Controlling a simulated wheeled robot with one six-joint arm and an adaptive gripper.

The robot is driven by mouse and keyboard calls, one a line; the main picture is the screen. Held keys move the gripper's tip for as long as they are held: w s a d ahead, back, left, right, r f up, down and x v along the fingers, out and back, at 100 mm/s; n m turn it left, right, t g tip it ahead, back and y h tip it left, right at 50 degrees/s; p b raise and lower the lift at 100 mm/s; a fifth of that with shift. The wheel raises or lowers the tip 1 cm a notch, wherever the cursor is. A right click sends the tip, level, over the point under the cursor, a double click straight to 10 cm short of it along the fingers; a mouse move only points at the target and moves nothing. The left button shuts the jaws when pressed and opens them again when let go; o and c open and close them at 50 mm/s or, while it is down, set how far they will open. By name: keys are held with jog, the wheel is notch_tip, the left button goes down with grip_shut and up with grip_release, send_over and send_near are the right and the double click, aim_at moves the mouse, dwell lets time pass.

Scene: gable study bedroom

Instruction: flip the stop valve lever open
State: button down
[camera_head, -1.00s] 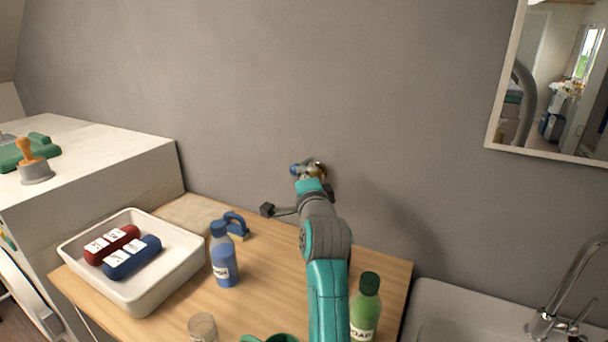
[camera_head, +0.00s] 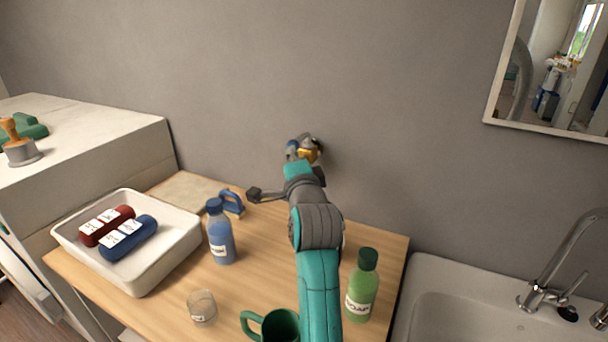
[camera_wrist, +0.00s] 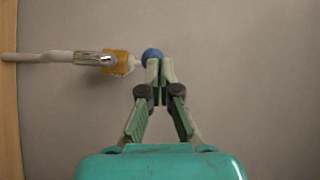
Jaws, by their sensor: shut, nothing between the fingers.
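The stop valve has a brass-yellow body (camera_wrist: 120,63) on a pale pipe (camera_wrist: 40,57) against the grey wall, and it also shows in the head view (camera_head: 311,156). The blue end of its lever (camera_wrist: 152,53) is right at my fingertips in the wrist view. It also shows in the head view (camera_head: 292,148), just beyond the end of my arm. My gripper (camera_wrist: 160,64) is shut, with its fingertips together and nothing between them. It seems to touch or overlap the blue lever end; contact cannot be told. In the head view my arm hides most of my gripper.
The wooden counter (camera_head: 270,250) carries a blue bottle (camera_head: 221,240), a green soap bottle (camera_head: 362,290), a green mug (camera_head: 280,325), a glass (camera_head: 202,308) and a white tray (camera_head: 160,280). A sink (camera_head: 425,285) lies right.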

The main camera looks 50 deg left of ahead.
jog(key=w+d+v, duration=0.1)
jog(key=v, duration=0.8)
jog(key=shift+d, duration=0.2)
jog(key=shift+w, duration=0.1)
